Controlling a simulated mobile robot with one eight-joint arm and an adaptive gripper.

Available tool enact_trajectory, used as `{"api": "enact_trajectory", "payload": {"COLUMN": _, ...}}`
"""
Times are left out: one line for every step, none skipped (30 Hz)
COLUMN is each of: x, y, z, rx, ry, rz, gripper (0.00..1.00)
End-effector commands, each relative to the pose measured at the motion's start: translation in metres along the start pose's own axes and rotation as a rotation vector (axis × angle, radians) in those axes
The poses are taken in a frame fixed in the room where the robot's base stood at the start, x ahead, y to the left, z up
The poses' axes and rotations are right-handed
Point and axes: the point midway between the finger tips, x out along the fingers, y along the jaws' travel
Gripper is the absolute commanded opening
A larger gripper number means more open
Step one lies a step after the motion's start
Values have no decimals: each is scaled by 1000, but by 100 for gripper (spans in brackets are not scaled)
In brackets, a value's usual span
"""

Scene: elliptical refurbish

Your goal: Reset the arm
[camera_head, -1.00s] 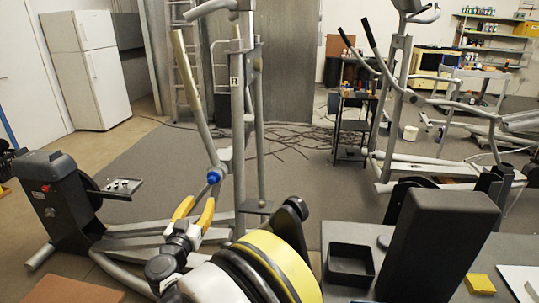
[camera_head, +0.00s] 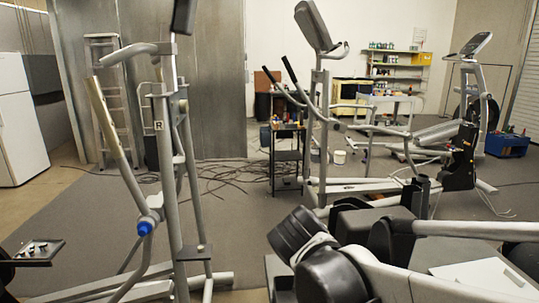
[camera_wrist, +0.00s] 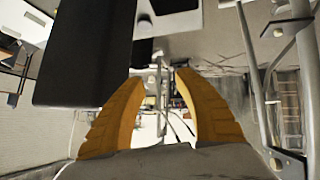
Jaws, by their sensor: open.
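My gripper (camera_wrist: 161,78) shows in the wrist view with two yellow fingers spread apart. The space between them is empty. The gripper is out of sight in the head view. There, only pale and black links of my arm cross the lower right, in front of a workbench. In the wrist view a large dark block (camera_wrist: 82,50) fills the upper left, close to the left finger. I cannot tell whether they touch.
A grey elliptical machine (camera_head: 168,170) with a blue knob (camera_head: 145,228) stands at left. More machines (camera_head: 318,120) stand at centre right. A small tray (camera_head: 35,250) is at lower left. Cables (camera_head: 215,180) lie on the floor. A white sheet (camera_head: 480,276) lies on the workbench at lower right.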

Motion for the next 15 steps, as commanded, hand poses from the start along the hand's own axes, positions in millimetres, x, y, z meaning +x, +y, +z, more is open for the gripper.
{"api": "enact_trajectory", "payload": {"x": -9, "y": 23, "z": 16, "rx": 8, "ry": -33, "rz": -3, "gripper": 38}}
{"api": "enact_trajectory", "payload": {"x": -15, "y": 33, "z": 26, "rx": 10, "ry": -54, "rz": -10, "gripper": 38}}
{"api": "enact_trajectory", "payload": {"x": -22, "y": 46, "z": 39, "rx": 13, "ry": -78, "rz": -20, "gripper": 38}}
{"api": "enact_trajectory", "payload": {"x": -28, "y": 55, "z": 49, "rx": 15, "ry": -96, "rz": -29, "gripper": 38}}
{"api": "enact_trajectory", "payload": {"x": -34, "y": 64, "z": 59, "rx": 17, "ry": -113, "rz": -38, "gripper": 38}}
{"api": "enact_trajectory", "payload": {"x": -41, "y": 73, "z": 74, "rx": 22, "ry": -134, "rz": -52, "gripper": 38}}
{"api": "enact_trajectory", "payload": {"x": -47, "y": 80, "z": 84, "rx": 25, "ry": -148, "rz": -64, "gripper": 38}}
{"api": "enact_trajectory", "payload": {"x": -53, "y": 85, "z": 95, "rx": 28, "ry": -161, "rz": -75, "gripper": 38}}
{"api": "enact_trajectory", "payload": {"x": -60, "y": 92, "z": 109, "rx": 33, "ry": -176, "rz": -91, "gripper": 38}}
{"api": "enact_trajectory", "payload": {"x": -64, "y": 95, "z": 118, "rx": 36, "ry": -185, "rz": -103, "gripper": 38}}
{"api": "enact_trajectory", "payload": {"x": -69, "y": 98, "z": 128, "rx": 39, "ry": -193, "rz": -116, "gripper": 38}}
{"api": "enact_trajectory", "payload": {"x": -74, "y": 101, "z": 139, "rx": 44, "ry": -202, "rz": -131, "gripper": 38}}
{"api": "enact_trajectory", "payload": {"x": -78, "y": 103, "z": 147, "rx": 47, "ry": -207, "rz": -141, "gripper": 38}}
{"api": "enact_trajectory", "payload": {"x": -81, "y": 104, "z": 154, "rx": 49, "ry": -211, "rz": -152, "gripper": 38}}
{"api": "enact_trajectory", "payload": {"x": -84, "y": 105, "z": 161, "rx": 52, "ry": -215, "rz": -163, "gripper": 38}}
